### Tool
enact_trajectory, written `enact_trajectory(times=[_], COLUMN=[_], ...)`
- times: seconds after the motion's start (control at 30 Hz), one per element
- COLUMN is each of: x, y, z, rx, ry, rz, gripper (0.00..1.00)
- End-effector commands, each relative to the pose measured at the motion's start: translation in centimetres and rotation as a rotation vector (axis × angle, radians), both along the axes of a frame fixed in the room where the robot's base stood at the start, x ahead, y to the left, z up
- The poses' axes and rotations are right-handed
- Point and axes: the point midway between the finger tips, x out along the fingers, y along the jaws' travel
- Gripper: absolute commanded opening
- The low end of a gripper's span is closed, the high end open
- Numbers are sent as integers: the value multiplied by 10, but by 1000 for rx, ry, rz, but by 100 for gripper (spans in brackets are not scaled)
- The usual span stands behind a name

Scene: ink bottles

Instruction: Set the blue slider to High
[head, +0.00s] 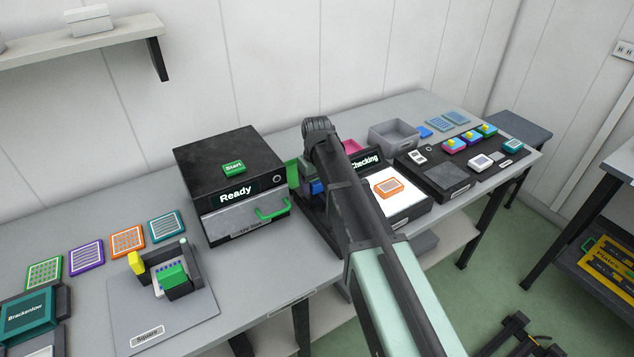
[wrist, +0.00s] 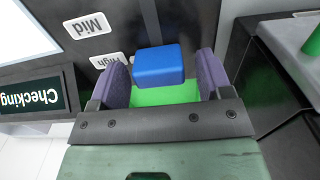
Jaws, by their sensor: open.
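The blue slider (wrist: 158,64) is a small block on a dark panel, in the wrist view between the two purple fingers of my gripper (wrist: 162,70). The fingers are open, one on each side of it; whether either touches it I cannot tell. A white "High" label (wrist: 103,61) is beside the slider, partly covered by the left finger. The "Mid" label (wrist: 88,25) is farther up the panel. A bright green patch (wrist: 165,95) shows between the fingers, just below the block. In the head view the slider (head: 317,187) shows as a small blue patch; my arm hides most of the panel.
A "Checking" screen (wrist: 36,96) is left of the slider in the wrist view. In the head view, a black "Ready" box (head: 225,165) stands left of my arm. A white lit plate with an orange card (head: 388,188) is to the right.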

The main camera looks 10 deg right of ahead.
Motion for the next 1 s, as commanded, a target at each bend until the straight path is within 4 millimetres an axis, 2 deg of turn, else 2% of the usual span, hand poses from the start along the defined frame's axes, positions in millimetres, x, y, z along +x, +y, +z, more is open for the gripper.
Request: enact_trajectory(times=[0.13,0.23,0.5,0.6,0.7,1.0], x=[0,0,0,0,0,0], y=[0,0,0,0,0,0], z=[6,21,88,105,111,108], rx=[0,0,0,0,0,0], ry=[1,1,0,0,0,0], rz=[0,0,0,0,0,-4], gripper=[72,72,72,72,72,72])
